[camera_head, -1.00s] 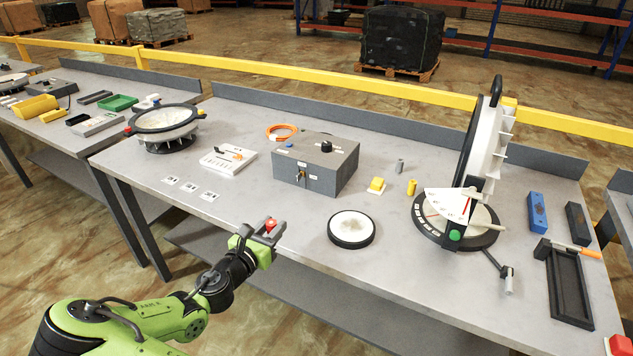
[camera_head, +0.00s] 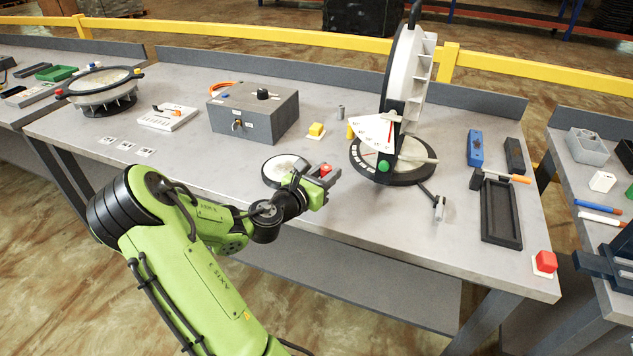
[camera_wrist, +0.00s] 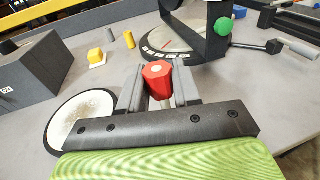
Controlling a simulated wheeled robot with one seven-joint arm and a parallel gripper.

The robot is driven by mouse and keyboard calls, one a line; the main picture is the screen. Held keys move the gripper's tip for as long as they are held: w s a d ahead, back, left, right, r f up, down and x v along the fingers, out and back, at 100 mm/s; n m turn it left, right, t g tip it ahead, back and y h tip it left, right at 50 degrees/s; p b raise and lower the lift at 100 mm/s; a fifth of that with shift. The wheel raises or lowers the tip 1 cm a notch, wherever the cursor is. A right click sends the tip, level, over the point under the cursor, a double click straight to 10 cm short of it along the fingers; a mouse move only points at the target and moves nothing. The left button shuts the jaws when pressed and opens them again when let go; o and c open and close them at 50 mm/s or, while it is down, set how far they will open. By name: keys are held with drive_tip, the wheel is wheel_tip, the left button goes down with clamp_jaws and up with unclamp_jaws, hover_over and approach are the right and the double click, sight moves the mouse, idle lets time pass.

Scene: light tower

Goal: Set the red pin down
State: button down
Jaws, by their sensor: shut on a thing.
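The red pin (camera_wrist: 157,78) is held between the two grey fingers of my gripper (camera_wrist: 160,88) in the wrist view. Its red top with a pale centre faces the camera; its lower part is hidden by the gripper. In the head view the red pin (camera_head: 325,170) shows as a small red spot at my gripper (camera_head: 322,176). My gripper is shut on it, over the front part of the table (camera_head: 330,215), in front of the tilted dial stand. I cannot tell its exact height over the table.
A round white disc (camera_head: 278,167) lies just left of my gripper. The dial stand (camera_head: 385,174) with a green knob and crank is behind right.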

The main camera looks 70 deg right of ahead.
wheel_tip(320, 180, down, 3)
drive_tip(key=shift+f+b, duration=0.2)
drive_tip(key=shift+b, duration=0.65)
drive_tip(key=shift+r, duration=0.15)
drive_tip(key=c, duration=0.8)
unclamp_jaws()
